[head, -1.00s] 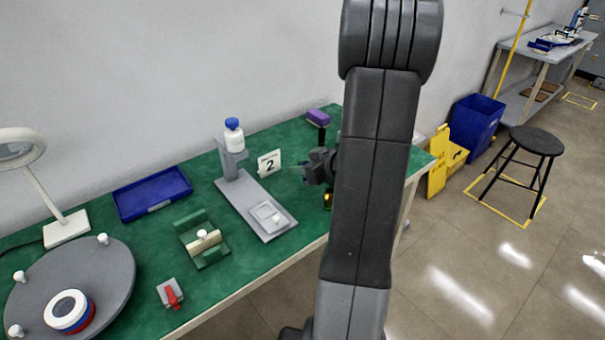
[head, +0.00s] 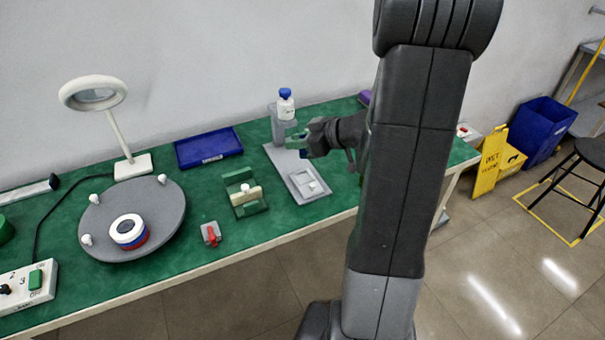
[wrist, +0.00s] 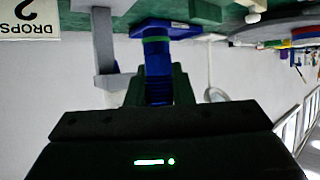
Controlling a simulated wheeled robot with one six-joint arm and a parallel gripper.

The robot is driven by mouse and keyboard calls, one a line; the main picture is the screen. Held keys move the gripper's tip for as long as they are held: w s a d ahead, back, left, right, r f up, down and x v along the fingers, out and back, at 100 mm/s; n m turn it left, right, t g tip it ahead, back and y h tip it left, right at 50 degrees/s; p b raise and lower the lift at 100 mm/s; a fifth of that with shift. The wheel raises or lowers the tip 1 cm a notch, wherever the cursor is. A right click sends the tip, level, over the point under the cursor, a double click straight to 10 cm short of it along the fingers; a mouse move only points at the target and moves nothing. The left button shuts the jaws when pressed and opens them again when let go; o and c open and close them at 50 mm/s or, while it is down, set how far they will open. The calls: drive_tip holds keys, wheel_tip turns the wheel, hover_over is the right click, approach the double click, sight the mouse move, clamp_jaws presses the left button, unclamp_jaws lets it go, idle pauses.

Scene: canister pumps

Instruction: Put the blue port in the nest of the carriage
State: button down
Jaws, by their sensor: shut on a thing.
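My gripper (head: 300,144) is above the grey stand, in front of the white bottle with the blue cap. In the wrist view its green jaws are shut on a ribbed blue piece (wrist: 158,72), which I take for the blue port. A green band shows at its far end. In the head view the jaws mostly hide the piece. A green cradle (head: 250,211) with a cream bar and white knob sits left of the grey stand; it may be the carriage, but I cannot tell for sure. The held piece is apart from it.
The grey stand (head: 281,167) carries the bottle (head: 286,106). A blue tray (head: 208,148) lies behind the cradle. A red-handled block (head: 211,235), a round grey turntable (head: 98,225) with a canister, and a ring lamp (head: 138,167) are farther left. Bare green bench lies between them.

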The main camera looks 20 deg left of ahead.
wheel_tip(320, 180, down, 3)
drive_tip(key=shift+w+f+b, duration=0.1)
drive_tip(key=shift+f+b, duration=0.1)
drive_tip(key=shift+b, duration=0.15)
drive_tip(key=shift+f+b, duration=0.5)
drive_tip(key=shift+f, duration=1.6)
drive_tip(key=shift+f, duration=0.15)
drive_tip(key=c, duration=1.3)
unclamp_jaws()
drive_tip(key=shift+o, duration=0.2)
drive_tip(key=shift+r, duration=0.25)
drive_tip(key=p+v, duration=0.2)
drive_tip(key=v, duration=0.9)
drive_tip(key=shift+d+r, duration=0.15)
drive_tip(key=shift+d, duration=0.25)
